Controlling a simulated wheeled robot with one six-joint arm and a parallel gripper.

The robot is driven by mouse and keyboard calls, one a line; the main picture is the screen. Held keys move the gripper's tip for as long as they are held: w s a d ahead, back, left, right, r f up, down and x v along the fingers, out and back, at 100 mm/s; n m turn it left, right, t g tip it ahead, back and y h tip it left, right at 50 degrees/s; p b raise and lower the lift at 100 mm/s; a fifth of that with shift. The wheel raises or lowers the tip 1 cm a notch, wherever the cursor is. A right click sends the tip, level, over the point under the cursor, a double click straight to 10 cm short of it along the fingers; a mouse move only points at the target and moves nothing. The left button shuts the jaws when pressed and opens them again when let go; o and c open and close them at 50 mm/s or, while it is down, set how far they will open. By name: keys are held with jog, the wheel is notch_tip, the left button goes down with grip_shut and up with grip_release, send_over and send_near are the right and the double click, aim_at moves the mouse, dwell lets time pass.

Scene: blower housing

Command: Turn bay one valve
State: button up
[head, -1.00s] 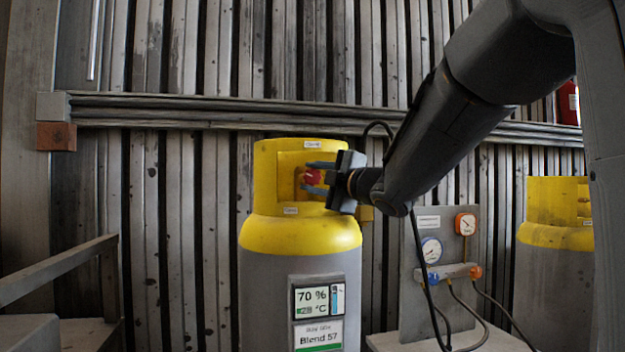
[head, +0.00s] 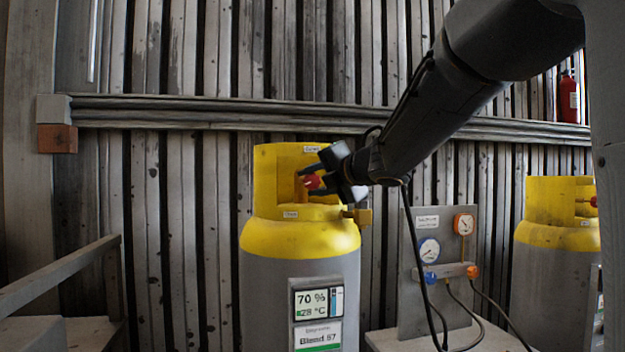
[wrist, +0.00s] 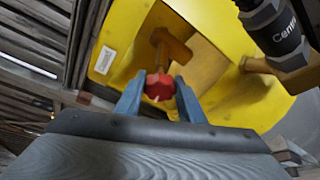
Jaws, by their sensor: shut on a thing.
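A grey cylinder with a yellow collar (head: 262,185) stands upright in front of the wall. Its red valve knob (head: 312,182) sits inside the collar opening. My gripper (head: 316,180) reaches in from the right, tilted, with its jaws shut on the knob. In the wrist view the red knob (wrist: 160,86) shows between the two blue-grey fingertips (wrist: 158,92), with a brass stem behind it. The fingers partly cover the knob in the head view.
A gauge panel (head: 412,225) with a blue and an orange knob and hoses stands to the right. A second yellow-topped cylinder (head: 540,235) is further right. A railing (head: 60,270) is at the lower left. A red extinguisher (head: 568,98) hangs on the wall.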

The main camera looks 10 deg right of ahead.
jog(key=shift+f, duration=0.1)
dwell(0.3)
jog(key=o, duration=1)
jog(key=shift+o, duration=0.2)
jog(key=shift+s, duration=0.1)
jog(key=v, duration=0.7)
jog(key=shift+s+d+b, duration=0.2)
jog(key=shift+s+b, duration=0.1)
